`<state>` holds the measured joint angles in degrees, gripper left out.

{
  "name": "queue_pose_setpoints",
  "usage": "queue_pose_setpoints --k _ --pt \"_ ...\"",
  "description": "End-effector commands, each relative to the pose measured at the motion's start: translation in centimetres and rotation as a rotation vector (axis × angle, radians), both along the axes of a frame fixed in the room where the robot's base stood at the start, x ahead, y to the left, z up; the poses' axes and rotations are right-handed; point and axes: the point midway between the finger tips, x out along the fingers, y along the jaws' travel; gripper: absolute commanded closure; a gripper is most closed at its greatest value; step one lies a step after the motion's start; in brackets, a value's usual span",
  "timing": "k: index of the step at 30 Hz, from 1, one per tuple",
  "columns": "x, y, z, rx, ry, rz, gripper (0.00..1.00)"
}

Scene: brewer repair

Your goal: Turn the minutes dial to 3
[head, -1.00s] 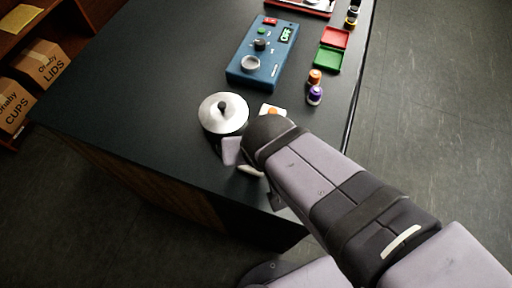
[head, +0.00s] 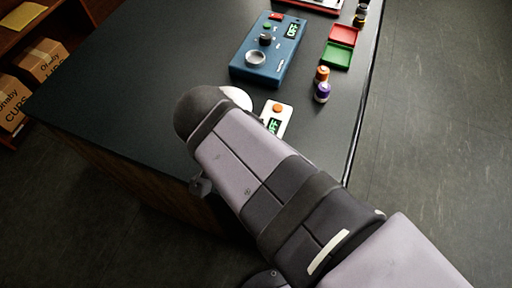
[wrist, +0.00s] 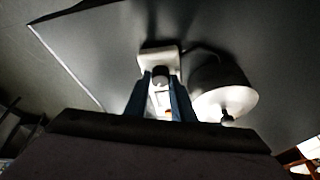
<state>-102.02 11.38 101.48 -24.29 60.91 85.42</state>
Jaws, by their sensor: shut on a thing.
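The knob stands against a pale block (wrist: 160,56) on the dark worktop. The head view hides the fingers behind my arm. In the head view a blue control box (head: 270,50) has a large silver dial (head: 256,57), a smaller dark knob (head: 265,39) and a lit display. I cannot read any dial markings, so which one is the minutes dial is unclear.
Orange (head: 322,74) and purple (head: 322,92) small bottles and a red and green tray (head: 337,55) stand near the worktop's right edge. The worktop's left part is clear.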

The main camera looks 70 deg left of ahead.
Motion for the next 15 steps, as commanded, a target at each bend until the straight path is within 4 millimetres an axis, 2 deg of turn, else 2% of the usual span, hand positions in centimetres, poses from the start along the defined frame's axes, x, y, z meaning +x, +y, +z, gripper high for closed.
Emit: queue_pose_setpoints --k 15 --pt "-0.11 0.09 0.01 0.002 0.003 -0.045 1.0"
